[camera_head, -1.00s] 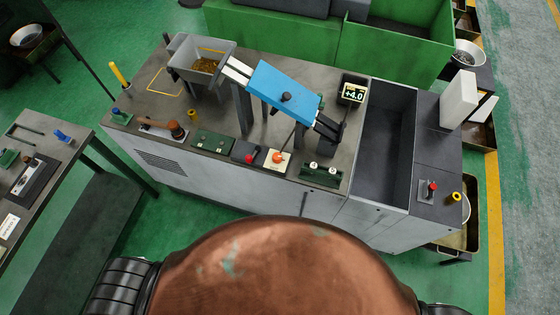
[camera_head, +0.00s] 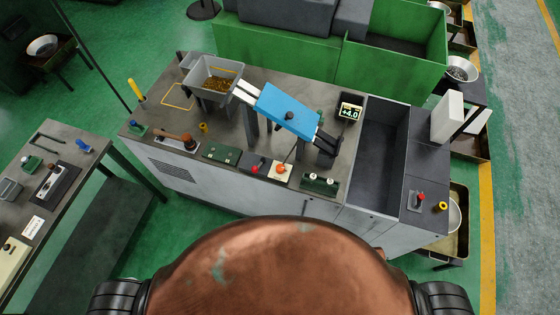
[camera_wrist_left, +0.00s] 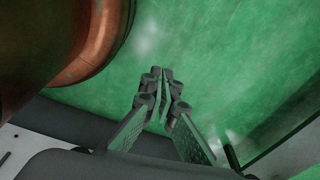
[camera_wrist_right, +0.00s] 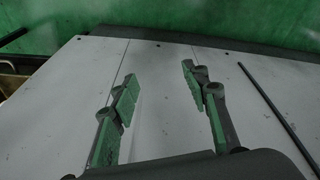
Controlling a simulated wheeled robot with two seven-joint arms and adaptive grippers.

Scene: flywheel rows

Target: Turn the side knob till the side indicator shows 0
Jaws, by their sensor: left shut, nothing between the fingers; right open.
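A small black indicator (camera_head: 349,110) reading +4.0 stands at the right of the machine top in the head view. A black knob (camera_head: 289,116) sits on the blue sloped cover (camera_head: 272,104) left of it. A green box (camera_head: 320,184) with two small white-topped parts is at the front edge. I cannot tell for sure which part is the side knob. My left gripper (camera_wrist_left: 166,84) is shut and empty above green floor in the left wrist view. My right gripper (camera_wrist_right: 158,76) is open and empty, facing a pale grey panel. Neither gripper shows in the head view or touches these parts.
An orange-red button (camera_head: 281,169), a red button (camera_head: 256,168) and a wooden-handled lever (camera_head: 177,139) line the machine front. A grey hopper (camera_head: 213,72) stands at the back left. A deep dark bin (camera_head: 378,150) is at the right. A side table (camera_head: 40,180) stands at left.

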